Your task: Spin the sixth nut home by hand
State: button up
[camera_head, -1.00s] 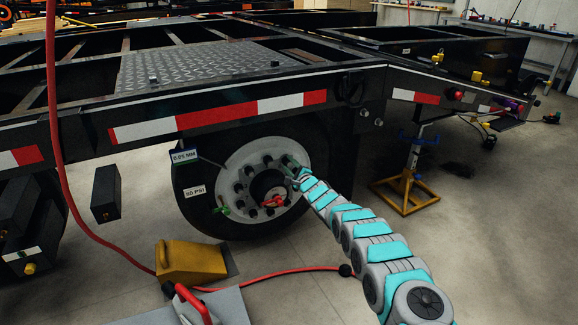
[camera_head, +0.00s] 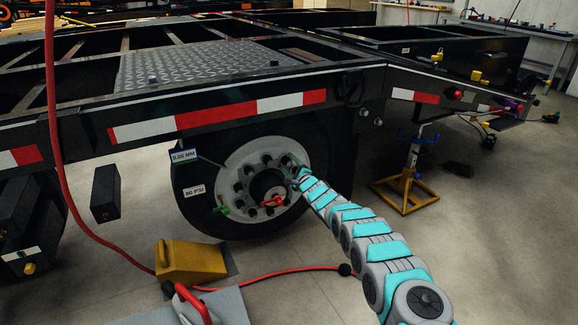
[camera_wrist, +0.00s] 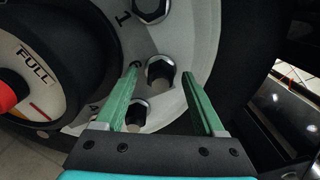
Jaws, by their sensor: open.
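The wheel (camera_head: 232,207) under the black trailer has a pale hub face with a ring of dark nuts. In the wrist view, one nut (camera_wrist: 160,72) lies between and just beyond the two green fingers of my gripper (camera_wrist: 160,82), which are spread apart. Another nut (camera_wrist: 141,110) is beside the left finger, and a third nut (camera_wrist: 150,10) is at the top. The numbers by the nuts are partly hidden. In the head view my gripper (camera_head: 290,164) is at the upper right of the hub, where my arm hides some of the rim.
A hub gauge marked FULL (camera_wrist: 35,72) is at the left of the wrist view. A red handle (camera_head: 272,201) and a green clip (camera_head: 221,210) are on the wheel. A yellow chock (camera_head: 190,262) and red hose (camera_head: 285,273) lie on the floor. A yellow jack stand (camera_head: 405,190) stands right.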

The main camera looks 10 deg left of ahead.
jog(key=shift+v, duration=1.45)
jog(key=shift+b+v, duration=0.3)
jog(key=shift+v, duration=2.15)
jog(key=shift+d, duration=0.1)
